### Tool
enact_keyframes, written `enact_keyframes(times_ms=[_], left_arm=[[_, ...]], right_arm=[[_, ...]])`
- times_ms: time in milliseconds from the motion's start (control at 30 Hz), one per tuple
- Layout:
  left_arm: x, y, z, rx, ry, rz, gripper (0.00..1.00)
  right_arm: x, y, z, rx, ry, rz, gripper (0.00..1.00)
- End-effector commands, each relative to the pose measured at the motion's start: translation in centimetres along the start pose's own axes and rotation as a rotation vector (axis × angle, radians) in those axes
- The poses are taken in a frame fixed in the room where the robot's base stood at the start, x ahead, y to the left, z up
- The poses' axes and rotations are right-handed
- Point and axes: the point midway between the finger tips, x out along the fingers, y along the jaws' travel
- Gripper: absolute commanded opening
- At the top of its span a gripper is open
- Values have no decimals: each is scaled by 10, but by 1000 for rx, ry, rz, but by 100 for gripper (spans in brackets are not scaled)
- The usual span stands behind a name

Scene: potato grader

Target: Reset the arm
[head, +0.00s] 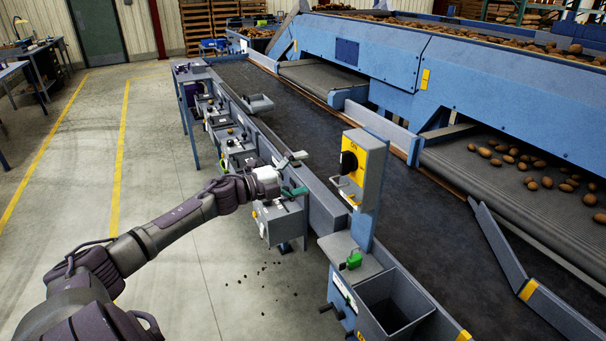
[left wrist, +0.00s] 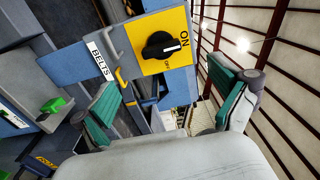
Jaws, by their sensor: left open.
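My left gripper (head: 293,175) is open and empty, left of the grey switch box (head: 374,170) and apart from it. Its two green-padded fingers also show in the left wrist view (left wrist: 168,104), spread wide with the box beyond them. The box has a yellow plate (left wrist: 180,22) marked ON and OFF and a black rotary knob (left wrist: 160,45). The knob's white mark points towards ON. A label by the plate reads BELTS. The knob also shows in the head view (head: 348,163). My left arm reaches in from the lower left. My right gripper is in neither view.
A dark conveyor belt (head: 300,120) runs behind the box. Several grey trays and boxes line its near side. A grey bin (head: 391,305) and a green item (head: 354,260) on a ledge stand below the box. Potatoes (head: 533,160) lie on the right belt.

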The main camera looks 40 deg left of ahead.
Motion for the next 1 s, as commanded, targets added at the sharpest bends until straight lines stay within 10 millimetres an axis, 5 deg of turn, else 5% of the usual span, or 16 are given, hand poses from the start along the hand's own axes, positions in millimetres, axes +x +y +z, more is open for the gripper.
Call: enact_keyframes(times_ms=[400,533,667,767,1000], left_arm=[[0,2,0,-3,-2,1,98],[-3,30,8,-61,-44,12,98],[-15,106,22,-209,-158,46,98],[-31,181,28,-347,-271,91,98],[-86,355,5,-641,-527,229,98]], right_arm=[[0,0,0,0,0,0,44],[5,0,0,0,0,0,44],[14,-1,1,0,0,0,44],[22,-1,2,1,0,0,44],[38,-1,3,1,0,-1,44]])
